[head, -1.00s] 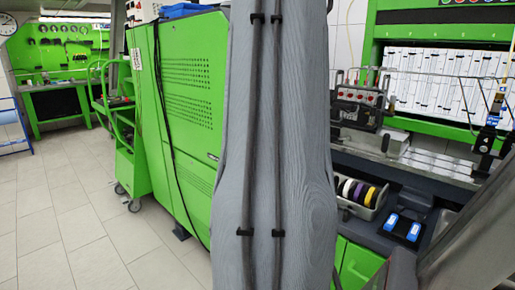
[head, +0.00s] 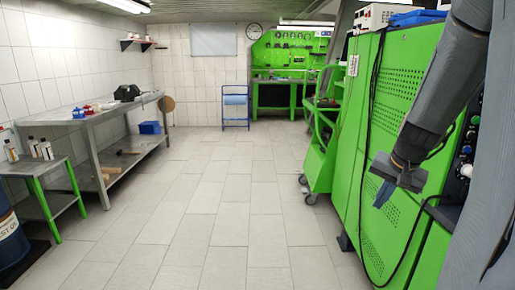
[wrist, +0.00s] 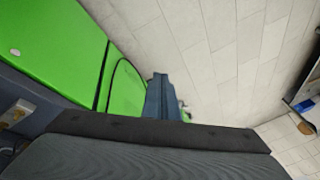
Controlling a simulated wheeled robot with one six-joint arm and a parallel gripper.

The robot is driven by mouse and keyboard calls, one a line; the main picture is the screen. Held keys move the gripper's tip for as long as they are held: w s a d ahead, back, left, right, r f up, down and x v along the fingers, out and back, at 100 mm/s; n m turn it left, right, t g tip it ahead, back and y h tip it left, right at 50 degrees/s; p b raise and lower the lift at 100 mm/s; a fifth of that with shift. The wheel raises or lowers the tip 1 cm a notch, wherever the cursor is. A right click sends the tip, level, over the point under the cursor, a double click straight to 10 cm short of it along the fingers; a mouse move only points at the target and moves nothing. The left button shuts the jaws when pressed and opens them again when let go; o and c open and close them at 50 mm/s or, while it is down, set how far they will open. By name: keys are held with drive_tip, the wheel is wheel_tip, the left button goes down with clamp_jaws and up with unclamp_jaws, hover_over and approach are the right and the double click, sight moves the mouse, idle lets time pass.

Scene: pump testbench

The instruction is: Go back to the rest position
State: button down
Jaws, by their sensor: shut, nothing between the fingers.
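My gripper (head: 383,193) hangs from my grey arm at the right of the head view, in front of the green testbench cabinet (head: 385,110). Its fingers are together and hold nothing. In the wrist view the blue-grey fingers (wrist: 160,98) point away from the dark gripper body, with the green cabinet (wrist: 60,45) to their left and tiled floor beyond them.
The tiled floor (head: 225,200) is clear in the middle. A steel workbench (head: 100,112) and a small green table (head: 50,190) line the left. A wheeled green cart (head: 320,150) stands by the cabinet, and a black cable (head: 367,130) hangs down the cabinet.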

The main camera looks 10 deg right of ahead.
drive_tip(key=s+a+f+n+g, duration=0.1)
drive_tip(key=s+a+f+n, duration=0.1)
drive_tip(key=a, duration=0.7)
drive_tip(key=s+a+f+n+g, duration=0.1)
drive_tip(key=s+a+f+n, duration=0.1)
drive_tip(key=s+a+n, duration=0.2)
drive_tip(key=s+a+f+n+g, duration=0.2)
drive_tip(key=s+a, duration=0.6)
drive_tip(key=a, duration=0.6)
drive_tip(key=shift+s+a+f+n+y, duration=0.3)
drive_tip(key=shift+a+f+n, duration=0.1)
drive_tip(key=shift+n, duration=0.4)
drive_tip(key=shift+d+r, duration=0.1)
drive_tip(key=shift+d, duration=0.05)
